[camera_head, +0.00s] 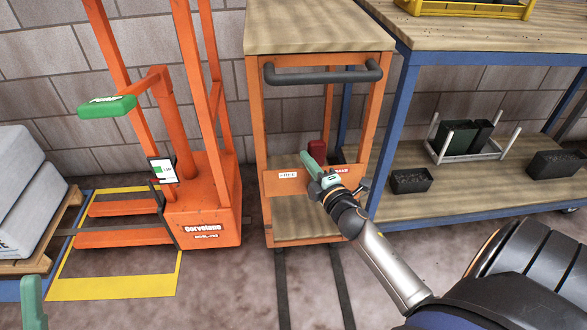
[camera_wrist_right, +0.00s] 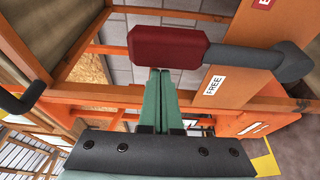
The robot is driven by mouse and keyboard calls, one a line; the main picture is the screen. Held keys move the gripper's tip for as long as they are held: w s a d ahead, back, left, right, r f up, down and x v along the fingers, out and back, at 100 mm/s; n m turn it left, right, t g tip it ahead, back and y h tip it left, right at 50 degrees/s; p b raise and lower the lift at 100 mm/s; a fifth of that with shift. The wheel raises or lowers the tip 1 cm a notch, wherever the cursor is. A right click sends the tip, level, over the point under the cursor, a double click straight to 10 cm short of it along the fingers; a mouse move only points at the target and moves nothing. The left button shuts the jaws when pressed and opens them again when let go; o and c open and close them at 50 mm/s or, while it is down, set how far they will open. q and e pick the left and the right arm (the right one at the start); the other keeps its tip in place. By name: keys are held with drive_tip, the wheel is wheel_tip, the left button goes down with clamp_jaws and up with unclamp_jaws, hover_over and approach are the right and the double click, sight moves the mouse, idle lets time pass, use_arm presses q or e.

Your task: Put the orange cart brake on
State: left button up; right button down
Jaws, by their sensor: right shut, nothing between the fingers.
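The orange cart (camera_head: 300,240) stands in the middle of the head view, with a wooden top and a dark push handle. Its brake lever has a red grip (camera_head: 316,148), and in the wrist view the red grip (camera_wrist_right: 168,47) sits on a dark grey shaft (camera_wrist_right: 243,57). A white FREE label (camera_head: 288,174) is left of the lever and a red BRAKE label (camera_head: 340,169) is right. My right gripper (camera_head: 306,158) is shut and empty; its green fingertips (camera_wrist_right: 160,72) are right at the red grip's edge, contact unclear. My left gripper (camera_head: 33,300) shows only partly at the lower left.
An orange lifter (camera_head: 205,215) with a green-tipped handle stands left of the cart. A blue-framed workbench (camera_head: 395,120) with black bins stands close on the right. A pallet with grey blocks (camera_head: 20,190) is at the far left. Two dark floor rails run in front of the cart.

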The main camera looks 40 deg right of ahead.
sight(322, 156)
drive_tip(key=s+d+m, duration=0.1)
drive_tip(key=d, duration=0.1)
drive_tip(key=s+d+m+t+b, duration=0.1)
drive_tip(key=m, duration=0.1)
drive_tip(key=shift+s+d, duration=0.2)
drive_tip(key=shift+d, duration=0.2)
drive_tip(key=shift+s+d+f+m+t+h+b, duration=0.15)
drive_tip(key=shift+s+d+m+h+b, duration=0.15)
drive_tip(key=shift+d+m, duration=0.35)
drive_tip(key=shift+s+d+f+m+t+h+b, duration=0.1)
drive_tip(key=shift+s+d+m+t+h, duration=0.1)
drive_tip(key=shift+s+d+m, duration=0.3)
drive_tip(key=shift+d+f, duration=0.1)
drive_tip(key=shift+d, duration=0.1)
